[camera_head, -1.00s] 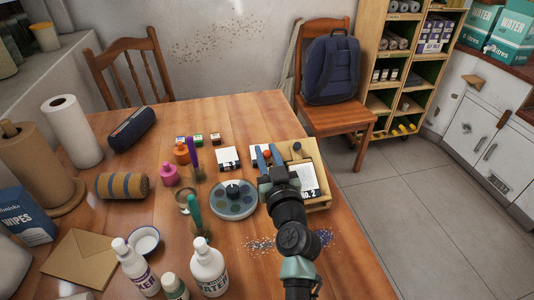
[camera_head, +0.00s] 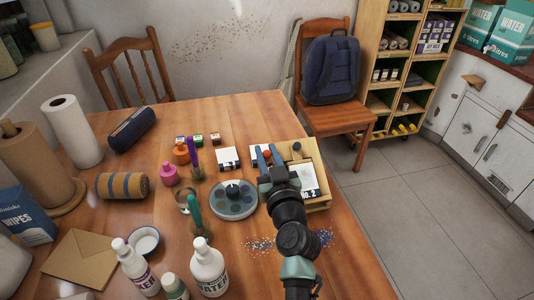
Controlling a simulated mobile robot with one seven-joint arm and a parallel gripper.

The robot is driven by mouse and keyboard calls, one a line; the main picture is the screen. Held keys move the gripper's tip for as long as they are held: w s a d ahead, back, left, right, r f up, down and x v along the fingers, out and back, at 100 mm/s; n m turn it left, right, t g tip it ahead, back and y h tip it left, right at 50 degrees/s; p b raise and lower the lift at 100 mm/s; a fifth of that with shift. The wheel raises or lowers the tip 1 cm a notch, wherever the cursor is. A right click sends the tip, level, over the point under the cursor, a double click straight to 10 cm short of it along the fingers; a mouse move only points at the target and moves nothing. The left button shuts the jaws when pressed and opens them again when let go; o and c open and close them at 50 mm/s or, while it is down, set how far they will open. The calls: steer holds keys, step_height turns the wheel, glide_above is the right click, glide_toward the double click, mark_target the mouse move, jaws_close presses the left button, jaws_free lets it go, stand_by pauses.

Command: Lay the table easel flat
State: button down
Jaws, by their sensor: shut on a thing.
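The table easel (camera_head: 312,160) looks like a pale wooden box-like frame at the right edge of the table. A white sheet marked "NO. 2" (camera_head: 302,177) rests on it. A dark round knob (camera_head: 297,147) shows near its far edge. My gripper (camera_head: 267,154) is at the easel's left side, its two blue fingers pointing away from me. It is shut on a small red knob that shows between the fingertips. My wrist hides the easel's near left part, so its hinge and exact tilt cannot be told.
A round paint palette (camera_head: 233,213) lies just left of my arm. White cards (camera_head: 227,158), small paint bottles (camera_head: 169,174) and jars with brushes stand further left. A chair with a blue backpack (camera_head: 332,68) stands beyond the table.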

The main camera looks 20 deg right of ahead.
steer(key=shift+w+p, duration=0.15)
steer(key=shift+p, duration=0.55)
steer(key=shift+w+f+g+p, duration=0.25)
steer(key=shift+g+p, duration=0.35)
steer(key=shift+p, duration=0.25)
steer(key=w+f+g+p, duration=0.1)
steer(key=p, duration=0.2)
steer(key=shift+f+g+p, duration=0.3)
steer(key=shift+g+p, duration=0.05)
steer(key=shift+g, duration=0.05)
steer(key=shift+w+f+g+p, duration=0.2)
steer(key=shift+w+f+g, duration=0.05)
steer(key=shift+f+g, duration=0.25)
steer(key=shift+w+f+g+p, duration=0.15)
steer(key=shift+w+f+g, duration=0.1)
steer(key=shift+f+g, duration=0.25)
steer(key=shift+w+f+b, duration=0.15)
steer(key=shift+f+b, duration=0.55)
steer(key=shift+f, duration=0.2)
steer(key=c, duration=0.7)
jaws_free()
steer(key=shift+r, duration=0.1)
